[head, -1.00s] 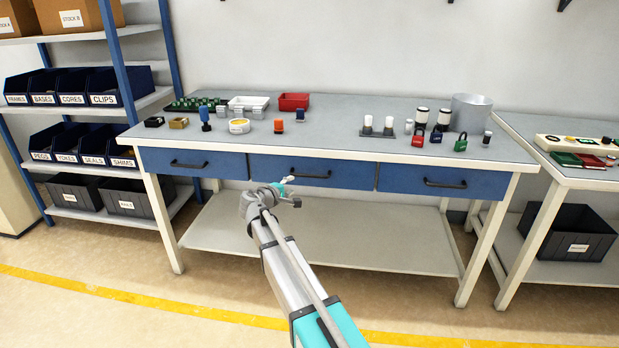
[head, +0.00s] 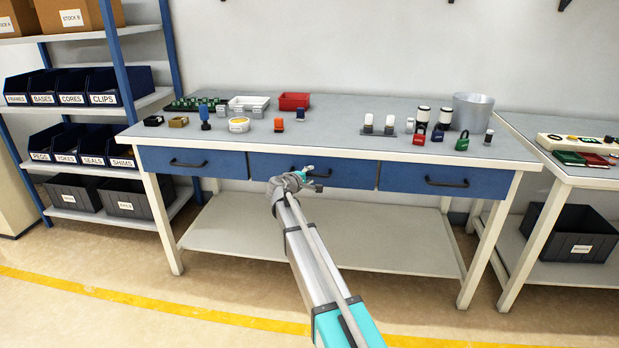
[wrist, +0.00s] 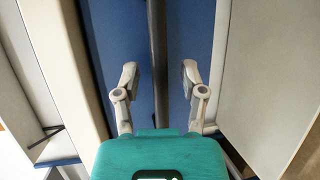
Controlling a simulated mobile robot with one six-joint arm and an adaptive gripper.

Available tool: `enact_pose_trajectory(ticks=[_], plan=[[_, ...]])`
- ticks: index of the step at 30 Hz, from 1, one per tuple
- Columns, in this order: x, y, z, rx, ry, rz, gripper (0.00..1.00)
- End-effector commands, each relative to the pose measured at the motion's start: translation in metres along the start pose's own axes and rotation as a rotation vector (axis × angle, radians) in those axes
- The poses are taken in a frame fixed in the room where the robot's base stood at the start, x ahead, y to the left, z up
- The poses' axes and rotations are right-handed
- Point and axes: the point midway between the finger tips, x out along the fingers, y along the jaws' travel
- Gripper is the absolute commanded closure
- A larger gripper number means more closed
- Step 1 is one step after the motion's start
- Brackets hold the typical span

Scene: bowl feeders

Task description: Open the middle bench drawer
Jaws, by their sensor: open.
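The middle bench drawer (head: 353,174) has a blue front and sits under the bench top, flush with its neighbours, so it is closed. Its dark bar handle (head: 325,175) is partly hidden behind my gripper (head: 314,180) in the head view. In the wrist view the blue drawer front (wrist: 117,45) fills the middle, and the dark handle (wrist: 158,60) runs up the picture. My gripper (wrist: 158,76) is open there, with one finger on each side of the handle. I cannot tell whether the fingertips reach past the bar; neither finger visibly touches it.
The left drawer (head: 222,164) and right drawer (head: 480,182) are closed. The bench top (head: 320,125) carries small parts, padlocks and a grey bucket (head: 472,112). A lower shelf (head: 330,235) lies below the drawers. The floor in front is clear.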

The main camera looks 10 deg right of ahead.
Motion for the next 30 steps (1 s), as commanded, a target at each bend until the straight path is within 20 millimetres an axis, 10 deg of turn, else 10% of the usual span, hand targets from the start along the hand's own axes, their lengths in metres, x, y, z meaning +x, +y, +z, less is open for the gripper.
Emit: enact_pose_trajectory(ticks=[13,22,30], plan=[[0.0067,0.0001,0.0001,0.0,0.001,0.0,0.46],[0.0068,0.0,0.0002,0.0,0.0,0.0,1.0],[0.0068,0.0,0.0003,0.0,0.0,0.0,1.0]])
